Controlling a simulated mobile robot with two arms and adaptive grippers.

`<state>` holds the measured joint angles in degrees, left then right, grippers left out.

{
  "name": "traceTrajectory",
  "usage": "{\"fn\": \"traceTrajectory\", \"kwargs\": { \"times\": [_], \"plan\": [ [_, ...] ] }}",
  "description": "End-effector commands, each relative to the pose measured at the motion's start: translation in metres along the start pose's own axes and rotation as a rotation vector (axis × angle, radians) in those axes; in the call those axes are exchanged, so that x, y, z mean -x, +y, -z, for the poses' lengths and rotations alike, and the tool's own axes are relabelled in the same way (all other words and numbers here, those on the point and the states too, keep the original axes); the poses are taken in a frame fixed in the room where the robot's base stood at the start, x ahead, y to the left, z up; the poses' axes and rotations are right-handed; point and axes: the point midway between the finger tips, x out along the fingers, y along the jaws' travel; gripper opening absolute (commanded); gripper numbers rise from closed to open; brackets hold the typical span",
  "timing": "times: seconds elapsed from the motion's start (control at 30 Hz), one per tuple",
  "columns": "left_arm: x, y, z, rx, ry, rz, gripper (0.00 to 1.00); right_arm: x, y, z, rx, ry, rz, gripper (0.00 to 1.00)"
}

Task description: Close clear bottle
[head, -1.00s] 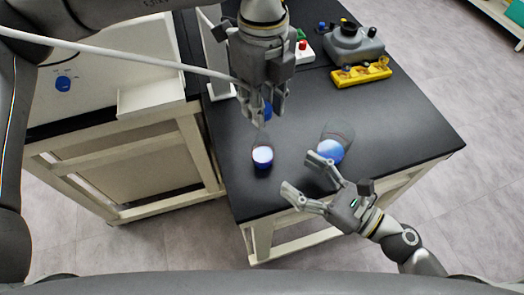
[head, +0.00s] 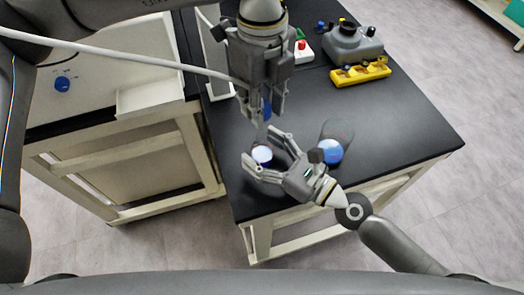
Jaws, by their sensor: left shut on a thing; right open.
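A clear bottle (head: 262,154) with pale contents and a blue rim stands on the black table. My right gripper (head: 259,152) is open, with one finger on each side of this bottle; I cannot tell whether they touch it. My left gripper (head: 265,110) is directly above, pointing down and shut on a small blue thing, which looks like a cap (head: 267,107). The cap is partly hidden by the fingers and appears above the bottle's neck. A second clear bottle (head: 331,150), wider and with blue-white contents, stands to the right, behind my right gripper's wrist.
The black table (head: 400,125) has clear room on its right. A yellow rack (head: 361,73), a grey device (head: 355,44) and a small white box with red and green buttons (head: 303,50) stand at the back. A white machine (head: 110,70) stands at left.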

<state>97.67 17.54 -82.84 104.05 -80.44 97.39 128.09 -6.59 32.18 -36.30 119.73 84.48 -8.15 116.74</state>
Motion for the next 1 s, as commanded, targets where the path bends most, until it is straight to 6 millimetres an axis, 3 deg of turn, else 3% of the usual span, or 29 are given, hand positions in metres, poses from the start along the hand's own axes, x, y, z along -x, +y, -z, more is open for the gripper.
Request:
{"fn": "traceTrajectory", "kwargs": {
  "times": [0.47, 1.0],
  "plan": [
    [0.0, 0.0, 0.0, 0.0, 0.0, 0.0, 0.19, -0.004, 0.0004, 0.0002, -0.002, 0.001, 0.0, 0.67],
    [0.0, 0.0, 0.0, 0.0, 0.0, 0.0, 0.19, -0.0038, 0.0003, 0.0002, -0.001, 0.001, 0.0, 0.0]
  ]
}}
